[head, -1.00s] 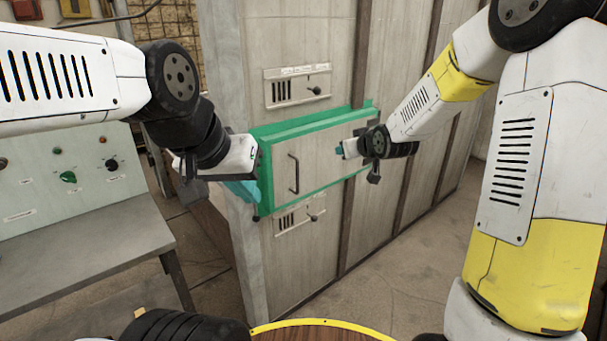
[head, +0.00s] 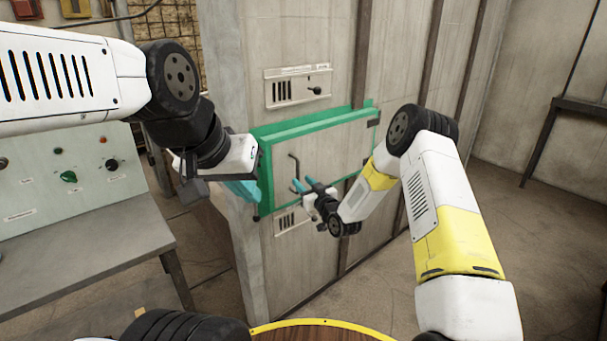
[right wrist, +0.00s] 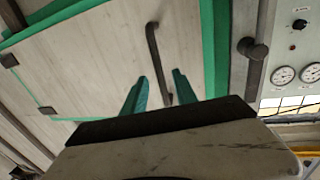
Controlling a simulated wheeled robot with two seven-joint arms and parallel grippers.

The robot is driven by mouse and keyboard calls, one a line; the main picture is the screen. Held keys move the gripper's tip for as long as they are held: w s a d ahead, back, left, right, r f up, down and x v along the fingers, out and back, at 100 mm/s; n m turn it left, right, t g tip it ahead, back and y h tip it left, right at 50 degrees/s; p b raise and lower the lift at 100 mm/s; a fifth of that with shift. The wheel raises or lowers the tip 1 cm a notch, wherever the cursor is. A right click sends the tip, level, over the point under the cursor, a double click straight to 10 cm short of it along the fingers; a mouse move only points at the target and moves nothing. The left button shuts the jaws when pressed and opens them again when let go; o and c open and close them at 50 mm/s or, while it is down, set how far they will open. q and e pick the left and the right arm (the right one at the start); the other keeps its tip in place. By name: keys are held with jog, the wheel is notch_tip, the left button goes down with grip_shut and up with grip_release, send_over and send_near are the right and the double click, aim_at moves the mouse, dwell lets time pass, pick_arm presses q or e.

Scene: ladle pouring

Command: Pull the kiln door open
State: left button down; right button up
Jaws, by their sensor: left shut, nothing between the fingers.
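The kiln door (head: 335,143) is a pale panel with a green frame, and it looks closed. Its dark bar handle (head: 292,167) is upright on the left part of the door; the lower part is hidden behind my right gripper. My right gripper (head: 304,182) is open, with teal fingers pointing at the handle. In the right wrist view the handle (right wrist: 153,50) runs down between the two spread fingers (right wrist: 158,78); I cannot tell whether they touch it. My left gripper (head: 245,189) is shut and empty, beside the door's left edge.
Vented plates with small knobs sit above (head: 298,86) and below (head: 290,220) the door. A grey control desk (head: 85,245) stands at the left. A round wooden top with a yellow rim (head: 320,325) is at the bottom. Floor is open at the right.

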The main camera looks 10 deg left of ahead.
aim_at(298, 177)
jog(key=shift+x, duration=2.25)
grip_shut()
